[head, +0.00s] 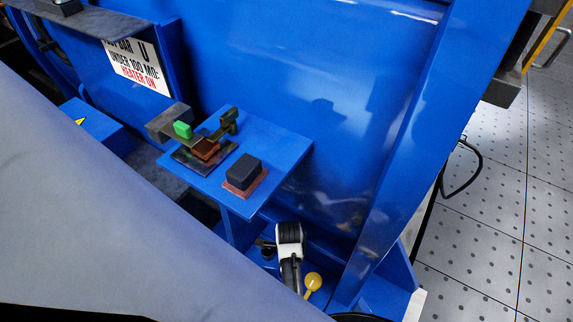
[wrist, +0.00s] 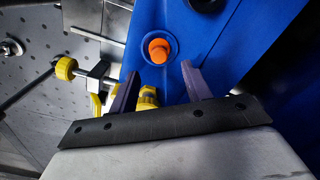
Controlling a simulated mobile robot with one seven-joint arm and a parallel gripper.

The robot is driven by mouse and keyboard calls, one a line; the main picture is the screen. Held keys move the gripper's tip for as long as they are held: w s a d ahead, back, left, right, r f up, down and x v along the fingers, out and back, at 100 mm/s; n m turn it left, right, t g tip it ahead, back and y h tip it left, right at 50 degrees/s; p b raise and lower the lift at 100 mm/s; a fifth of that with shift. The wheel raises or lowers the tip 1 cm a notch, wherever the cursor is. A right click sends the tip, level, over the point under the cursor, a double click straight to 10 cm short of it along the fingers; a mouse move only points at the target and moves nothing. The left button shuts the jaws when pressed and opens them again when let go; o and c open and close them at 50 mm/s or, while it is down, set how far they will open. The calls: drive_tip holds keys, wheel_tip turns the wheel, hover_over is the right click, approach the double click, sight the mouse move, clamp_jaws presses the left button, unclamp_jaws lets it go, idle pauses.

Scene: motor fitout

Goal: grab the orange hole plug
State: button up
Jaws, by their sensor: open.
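The orange hole plug (wrist: 159,50) shows in the wrist view, seated in a round blue ring on a blue panel (wrist: 184,28). My gripper (wrist: 160,69) is open, with one purple-grey finger on each side below the plug in the picture. The fingertips appear short of the plug, and nothing is held between them. I cannot see the plug in the head view, where a large pale grey shape covers the lower left.
In the wrist view, a yellow-knobbed metal fitting (wrist: 65,68) stands left of the fingers. A dark round opening (wrist: 207,3) is at the top. In the head view, a blue shelf (head: 283,147) holds small blocks, above a white-and-black device (head: 289,234) and a yellow knob (head: 313,281).

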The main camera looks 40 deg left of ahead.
drive_tip(key=shift+s+a+f, duration=0.1)
drive_tip(key=shift+a+f, duration=0.05)
drive_tip(key=shift+f, duration=1.15)
drive_tip(key=shift+s+a+f, duration=0.1)
drive_tip(key=shift+f, duration=1.2)
drive_tip(key=c, duration=1.1)
drive_tip(key=shift+o, duration=0.2)
drive_tip(key=shift+r+p, duration=0.15)
drive_tip(key=shift+p, duration=0.25)
